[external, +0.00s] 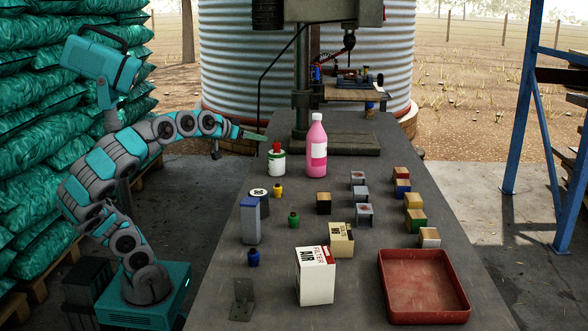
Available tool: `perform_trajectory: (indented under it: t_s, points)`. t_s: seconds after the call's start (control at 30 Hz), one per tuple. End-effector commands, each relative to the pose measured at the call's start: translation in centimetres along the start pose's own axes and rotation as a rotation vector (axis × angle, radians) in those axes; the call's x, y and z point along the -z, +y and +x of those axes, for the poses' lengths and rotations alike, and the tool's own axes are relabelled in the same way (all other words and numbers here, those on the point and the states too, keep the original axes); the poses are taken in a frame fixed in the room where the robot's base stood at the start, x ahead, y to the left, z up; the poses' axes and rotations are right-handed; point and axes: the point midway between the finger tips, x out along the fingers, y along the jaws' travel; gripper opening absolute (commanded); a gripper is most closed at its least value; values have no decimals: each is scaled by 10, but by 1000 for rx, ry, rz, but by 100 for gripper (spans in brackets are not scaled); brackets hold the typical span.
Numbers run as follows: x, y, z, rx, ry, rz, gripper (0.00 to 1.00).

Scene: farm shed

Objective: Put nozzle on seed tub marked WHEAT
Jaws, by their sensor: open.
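My gripper (234,145) is open and empty at the left edge of the bench, left of a white and green container with a red top (276,161). Small coloured pieces that may be nozzles stand on the left half of the bench: yellow (277,191), green (293,220) and blue (253,258). Several small block-like containers with coloured sides stand at the right, including a green one (415,223) and a blue one (402,190). I cannot read WHEAT on any of them, so I cannot tell which is the seed tub.
A pink bottle (317,150) stands behind the small containers. A white air-filter box (315,277), a cream box (341,242), a blue-grey upright box (250,222) and a red tray (424,290) stand nearer. A drill press (302,70) rises at the back.

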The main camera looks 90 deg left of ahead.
Motion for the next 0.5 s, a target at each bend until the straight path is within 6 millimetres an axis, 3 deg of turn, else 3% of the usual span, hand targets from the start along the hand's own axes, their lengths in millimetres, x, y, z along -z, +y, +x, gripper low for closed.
perform_trajectory:
  t_s: [0.2,0.5]
  points:
    - [0,0,-23,-2,0,0,64]
    - [0,0,-27,-1,-2,0,64]
